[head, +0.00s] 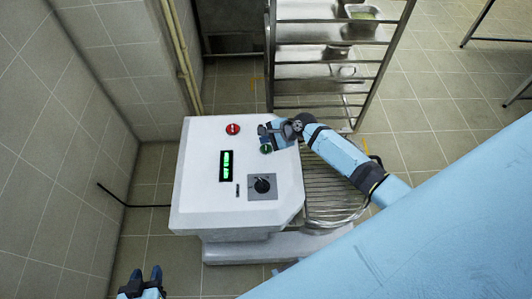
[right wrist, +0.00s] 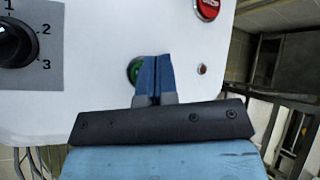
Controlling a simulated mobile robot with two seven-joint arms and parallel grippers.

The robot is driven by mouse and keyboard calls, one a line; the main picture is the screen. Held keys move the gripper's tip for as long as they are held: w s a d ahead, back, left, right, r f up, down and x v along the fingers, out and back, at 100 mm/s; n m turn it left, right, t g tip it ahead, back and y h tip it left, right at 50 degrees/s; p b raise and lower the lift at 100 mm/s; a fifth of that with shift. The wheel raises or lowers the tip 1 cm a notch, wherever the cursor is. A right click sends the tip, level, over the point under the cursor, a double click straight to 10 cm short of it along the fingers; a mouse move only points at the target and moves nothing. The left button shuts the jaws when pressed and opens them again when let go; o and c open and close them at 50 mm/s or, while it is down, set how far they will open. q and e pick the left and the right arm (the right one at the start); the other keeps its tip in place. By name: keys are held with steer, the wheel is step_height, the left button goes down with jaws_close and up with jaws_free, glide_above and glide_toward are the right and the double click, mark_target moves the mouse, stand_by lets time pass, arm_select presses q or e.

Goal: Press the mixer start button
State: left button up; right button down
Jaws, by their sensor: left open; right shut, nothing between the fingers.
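The mixer (head: 200,185) is a white machine head with a sloped top panel, left of centre in the head view. Its green start button (head: 266,149) sits right of the lit green display, below the red stop button (head: 233,129). My right gripper (head: 264,131) is shut and empty, just over the panel beside the green button. In the right wrist view its closed fingertips (right wrist: 154,58) partly cover the green button (right wrist: 135,70); I cannot tell whether they touch it. My left gripper (head: 142,280) is open at the bottom left, away from the mixer.
The panel also has a display (head: 226,166) and a black rotary knob (head: 262,185). A wire guard (head: 335,190) hangs below my right forearm. A metal rack (head: 330,60) with trays stands behind the mixer. Tiled wall lies to the left; the floor at right is mostly open.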

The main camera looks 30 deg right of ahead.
mark_target(266, 149)
steer(key=shift+f+b, duration=0.3)
steer(key=shift+f, duration=0.7)
stand_by(1.0)
steer(key=shift+f, duration=0.2)
steer(key=shift+f, duration=0.25)
